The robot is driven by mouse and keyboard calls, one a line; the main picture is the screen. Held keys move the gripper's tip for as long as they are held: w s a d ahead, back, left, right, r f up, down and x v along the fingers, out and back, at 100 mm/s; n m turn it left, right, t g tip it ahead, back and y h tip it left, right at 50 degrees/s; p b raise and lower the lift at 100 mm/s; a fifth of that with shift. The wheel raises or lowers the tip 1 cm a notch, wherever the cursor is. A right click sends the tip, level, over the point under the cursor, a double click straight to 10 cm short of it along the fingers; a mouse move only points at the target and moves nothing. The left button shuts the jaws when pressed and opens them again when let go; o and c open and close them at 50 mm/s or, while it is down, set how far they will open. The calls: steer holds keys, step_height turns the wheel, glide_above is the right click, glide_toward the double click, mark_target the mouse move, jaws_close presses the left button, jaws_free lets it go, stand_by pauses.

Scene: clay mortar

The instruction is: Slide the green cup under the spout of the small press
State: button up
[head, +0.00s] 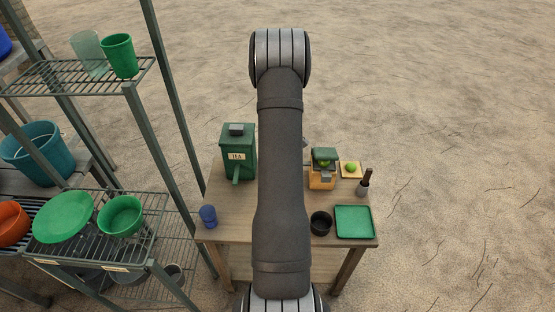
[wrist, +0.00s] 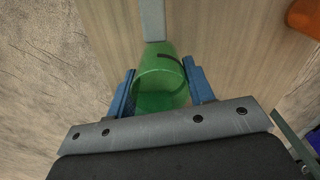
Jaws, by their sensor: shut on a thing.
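The green cup (wrist: 160,78) is see-through and stands between the two blue fingers of my gripper (wrist: 160,88) in the wrist view. A finger presses on each side, so the gripper is shut on it. A dark curved mark shows near its far rim. My arm hides the gripper and held cup there. A grey bar (wrist: 152,20) lies just beyond the cup; I cannot tell whether it is the spout.
A green TEA box (head: 238,150) with a spout and a blue cup (head: 208,215) are on the table's left. A black bowl (head: 320,222), green tray (head: 354,222), fruit board (head: 351,169) and pestle-like tool (head: 364,186) are right. Another green cup (head: 119,56) is on the shelf.

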steer(key=shift+f, duration=1.6)
steer(key=shift+d+r, duration=0.1)
steer(key=shift+d, duration=1.65)
steer(key=o, duration=1.3)
steer(key=shift+c, duration=0.2)
step_height(320, 180, up, 8)
